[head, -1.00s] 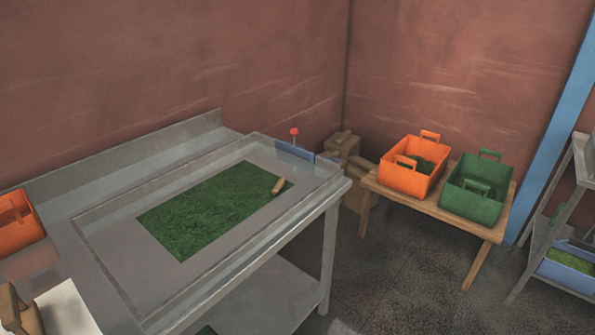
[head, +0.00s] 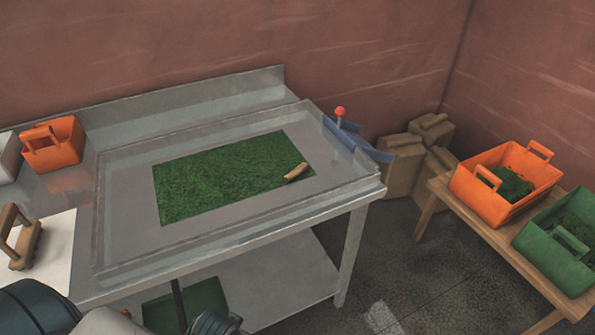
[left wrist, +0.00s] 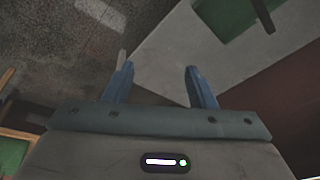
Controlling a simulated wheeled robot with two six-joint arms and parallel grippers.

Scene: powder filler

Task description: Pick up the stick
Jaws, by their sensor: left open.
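A short tan stick (head: 296,172) lies near the right end of a green patch of material (head: 225,178) in the tray of the metal table (head: 125,235). My left gripper (left wrist: 160,84) shows in the left wrist view with its two blue fingers apart and nothing between them. In that view it is over the floor and a grey surface, away from the stick, which does not show there. In the head view, parts of my arm are at the bottom left. My right gripper is not in view.
A red-knobbed lever (head: 340,112) stands at the table's right end. An orange bin (head: 53,143) and a wooden-handled tool (head: 22,240) are at the left. Orange (head: 505,183) and green (head: 556,240) bins stand on a wooden bench at right. Brown sacks (head: 400,165) lie behind.

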